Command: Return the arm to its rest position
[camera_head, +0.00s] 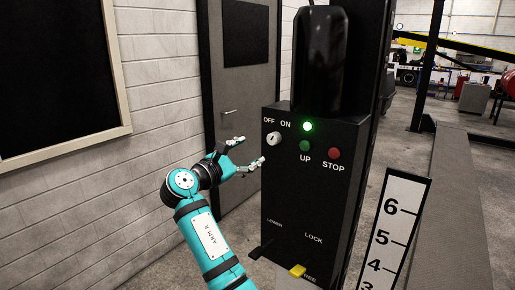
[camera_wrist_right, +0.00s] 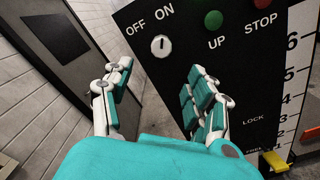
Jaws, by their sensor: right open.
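My right arm (camera_head: 208,240) is teal and comes up from the bottom of the head view, reaching toward a black control box. Its right gripper (camera_head: 249,152) is open and empty, a little left of and in front of the box, below the OFF/ON knob (camera_head: 273,138). In the right wrist view the two fingers of the right gripper (camera_wrist_right: 155,100) stand wide apart, with the knob (camera_wrist_right: 161,46) seen beyond and between them. Whether a fingertip touches the box is hard to tell. My left gripper is not in view.
The control box (camera_head: 290,190) carries a lit green lamp (camera_head: 308,126), a green UP button (camera_head: 305,146), a red STOP button (camera_head: 334,153) and a yellow lever (camera_head: 297,271). A numbered scale (camera_head: 392,232) stands right of it. A grey door (camera_head: 243,105) and white brick wall are behind.

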